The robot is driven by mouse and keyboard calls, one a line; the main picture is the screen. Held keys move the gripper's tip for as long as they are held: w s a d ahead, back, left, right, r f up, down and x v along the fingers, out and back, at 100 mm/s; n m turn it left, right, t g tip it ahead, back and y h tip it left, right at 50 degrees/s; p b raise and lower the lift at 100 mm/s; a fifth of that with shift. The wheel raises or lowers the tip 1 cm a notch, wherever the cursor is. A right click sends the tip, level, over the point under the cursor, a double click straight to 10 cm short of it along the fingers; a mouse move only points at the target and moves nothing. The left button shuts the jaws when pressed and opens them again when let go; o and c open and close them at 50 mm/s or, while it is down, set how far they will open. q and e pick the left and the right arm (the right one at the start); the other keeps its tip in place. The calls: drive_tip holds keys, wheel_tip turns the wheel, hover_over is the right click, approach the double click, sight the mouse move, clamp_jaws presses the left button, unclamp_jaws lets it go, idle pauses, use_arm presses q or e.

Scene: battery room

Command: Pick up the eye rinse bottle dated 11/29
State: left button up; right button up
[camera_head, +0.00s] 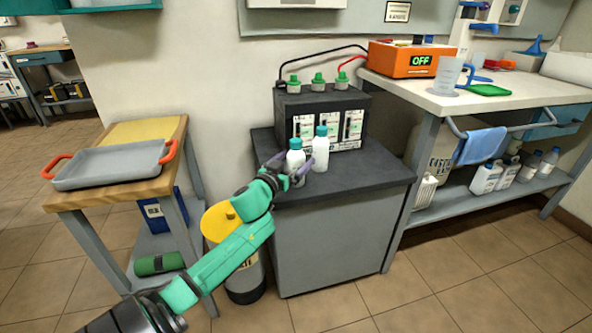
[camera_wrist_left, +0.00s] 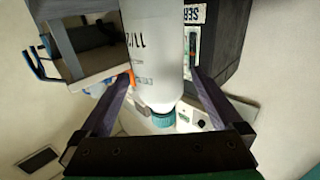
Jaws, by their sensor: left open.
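Two white bottles with teal caps stand side by side on the dark cabinet top, in front of the black battery. My left gripper (camera_head: 289,167) is open at the left bottle (camera_head: 295,158), with its fingers on either side of it. The right bottle (camera_head: 321,150) stands just beyond, close to the right finger. In the left wrist view the picture is upside down, and a white bottle (camera_wrist_left: 150,45) with a teal cap lies between the open fingers. Its print reads "11/2"; the last digit cannot be read. The right bottle's date is too small to read. My right gripper is not in view.
The black battery (camera_head: 345,95) with green caps and cables stands right behind the bottles. The dark cabinet top (camera_head: 370,176) is clear at the right. A grey tray (camera_head: 110,168) lies on the wooden cart at left. An orange charger (camera_head: 408,60) sits on the bench at right.

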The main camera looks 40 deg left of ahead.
use_arm(q)
drive_tip(key=shift+w+a, duration=0.1)
drive_tip(key=shift+w, duration=0.3)
drive_tip(key=c, duration=1.5)
drive_tip(key=shift+r, duration=0.1)
clamp_jaws()
drive_tip(key=shift+r, duration=0.1)
